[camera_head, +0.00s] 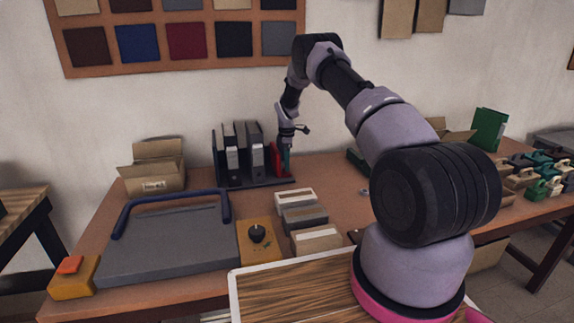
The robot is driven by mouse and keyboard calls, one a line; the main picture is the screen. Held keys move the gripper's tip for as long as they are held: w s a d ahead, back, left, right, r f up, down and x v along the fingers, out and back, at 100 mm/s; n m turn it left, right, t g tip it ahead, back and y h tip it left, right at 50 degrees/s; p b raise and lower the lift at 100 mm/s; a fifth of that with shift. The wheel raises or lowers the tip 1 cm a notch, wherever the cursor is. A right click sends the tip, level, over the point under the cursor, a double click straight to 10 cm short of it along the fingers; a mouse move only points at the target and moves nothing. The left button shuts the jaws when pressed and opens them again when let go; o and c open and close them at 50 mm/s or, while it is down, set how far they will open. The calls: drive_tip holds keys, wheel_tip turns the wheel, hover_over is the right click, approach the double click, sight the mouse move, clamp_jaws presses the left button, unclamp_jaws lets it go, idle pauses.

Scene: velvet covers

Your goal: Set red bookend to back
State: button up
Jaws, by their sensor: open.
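The red bookend (274,158) stands at the right end of a dark rack (258,182) on the table, to the right of several grey and white binders (240,148). My gripper (289,147) is open and is down at the rack's right end, right by the red bookend. At this size I cannot tell whether the fingers touch the bookend. The bookend's lower part is partly covered by neighbouring pieces.
A cardboard box (153,172) stands left of the rack. A grey board with a blue bar (170,240) and small boxes (305,215) lie in front. Green and tan items (540,180) crowd the right. Some tabletop is bare right of the rack.

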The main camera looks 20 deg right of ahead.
wheel_tip(320, 180, up, 10)
idle(0.3)
drive_tip(key=s+r+m+t, duration=0.1)
drive_tip(key=s+r+m, duration=0.2)
drive_tip(key=s+r, duration=0.5)
drive_tip(key=s+a+r+m+t+y, duration=0.1)
drive_tip(key=s+r+m, duration=0.35)
drive_tip(key=r, duration=0.85)
drive_tip(key=s+r+m+t, duration=0.1)
drive_tip(key=s+r+m, duration=0.1)
drive_tip(key=s+r, duration=0.65)
drive_tip(key=s+r+m+t, duration=0.1)
drive_tip(key=s+m, duration=0.2)
drive_tip(key=s, duration=0.6)
drive_tip(key=s+a+r+m+t, duration=0.1)
drive_tip(key=s+m, duration=0.3)
drive_tip(key=s, duration=0.5)
drive_tip(key=s+r+m+t+y, duration=0.1)
drive_tip(key=s+r+m+t, duration=0.1)
drive_tip(key=s, duration=0.7)
drive_tip(key=shift+s+a+r+m, duration=0.3)
drive_tip(key=shift+r+m, duration=0.3)
drive_tip(key=shift+m, duration=0.15)
